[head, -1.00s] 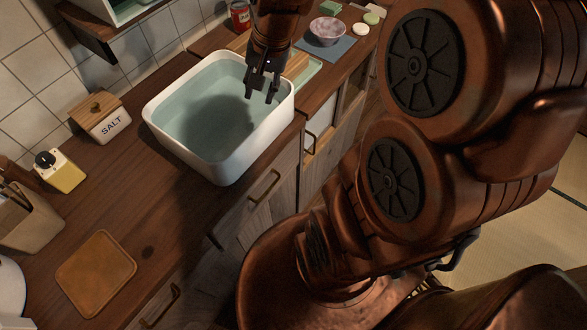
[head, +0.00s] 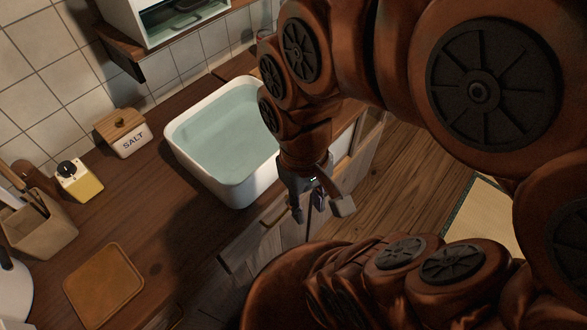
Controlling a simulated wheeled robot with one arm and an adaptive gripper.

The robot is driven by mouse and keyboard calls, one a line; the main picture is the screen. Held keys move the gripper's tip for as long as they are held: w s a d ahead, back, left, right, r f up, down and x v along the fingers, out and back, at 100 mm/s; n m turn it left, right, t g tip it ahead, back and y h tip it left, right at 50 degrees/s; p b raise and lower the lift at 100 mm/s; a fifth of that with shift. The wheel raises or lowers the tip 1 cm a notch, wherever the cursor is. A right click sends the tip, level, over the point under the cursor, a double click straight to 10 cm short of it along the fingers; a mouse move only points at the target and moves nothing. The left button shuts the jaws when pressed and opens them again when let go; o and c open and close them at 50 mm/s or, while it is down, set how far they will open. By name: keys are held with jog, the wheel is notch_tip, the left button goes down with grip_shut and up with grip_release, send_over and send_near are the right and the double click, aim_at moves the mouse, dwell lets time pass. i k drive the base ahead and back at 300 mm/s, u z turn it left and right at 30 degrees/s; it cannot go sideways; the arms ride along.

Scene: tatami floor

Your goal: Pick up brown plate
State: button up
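A flat brown square plate (head: 104,285) with rounded corners lies on the wooden counter at the lower left of the head view. Nothing covers it. My gripper (head: 320,209) is in front of the counter edge, right of the white sink's front corner and well away from the plate. Its fingers are spread apart with nothing visible held between them. A dark shape, perhaps a cabinet handle, shows behind the fingers.
The white sink (head: 213,172) holds water. A salt box (head: 124,138), a yellow-and-white container (head: 79,182) and a utensil holder (head: 38,228) stand along the wall. The counter (head: 150,220) between plate and sink is clear. A shelf (head: 175,22) hangs above.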

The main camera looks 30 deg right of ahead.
aim_at(103, 286)
jog(key=u, duration=0.9)
jog(key=k, duration=0.45)
jog(key=u, duration=0.7)
jog(key=i, duration=0.5)
jog(key=z, duration=0.25)
